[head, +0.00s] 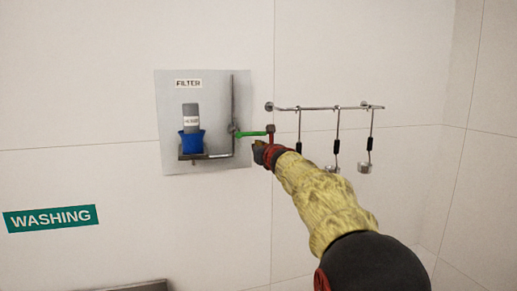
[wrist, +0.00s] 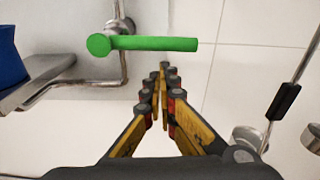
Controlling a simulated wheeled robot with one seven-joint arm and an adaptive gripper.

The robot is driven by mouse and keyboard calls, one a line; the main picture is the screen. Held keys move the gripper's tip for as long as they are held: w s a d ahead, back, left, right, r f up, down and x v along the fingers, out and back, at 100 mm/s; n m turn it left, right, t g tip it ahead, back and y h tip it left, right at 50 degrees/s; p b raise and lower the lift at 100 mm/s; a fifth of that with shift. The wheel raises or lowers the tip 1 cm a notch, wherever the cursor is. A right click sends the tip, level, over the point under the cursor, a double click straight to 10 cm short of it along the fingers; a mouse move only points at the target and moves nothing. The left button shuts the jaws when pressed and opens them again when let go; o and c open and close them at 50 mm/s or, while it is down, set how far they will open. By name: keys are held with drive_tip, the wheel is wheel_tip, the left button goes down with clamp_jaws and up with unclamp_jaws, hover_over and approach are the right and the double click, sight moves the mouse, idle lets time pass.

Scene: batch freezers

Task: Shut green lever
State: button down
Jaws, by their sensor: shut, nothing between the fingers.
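The green lever (head: 254,134) sticks out horizontally to the right from a valve on the metal pipe beside the filter. In the wrist view the green lever (wrist: 155,43) lies across the upper middle, its round end at the left over the pipe. My gripper (head: 262,152) is just below the lever's right part in the head view. In the wrist view my gripper (wrist: 164,68) is shut and empty, its fingertips a little below the lever in the picture. I cannot tell whether they touch it.
The filter unit with a blue cup (head: 192,141) sits on a wall panel (head: 214,90) left of the lever. A rail (head: 325,107) with several hanging ladles is to the right. A "WASHING" sign (head: 51,218) is at lower left. The wall below the panel is clear.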

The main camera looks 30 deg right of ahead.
drive_tip(key=f+b+v, duration=0.2)
drive_tip(key=v, duration=0.7)
drive_tip(key=shift+s+f, duration=0.15)
drive_tip(key=shift+s, duration=0.05)
idle(0.4)
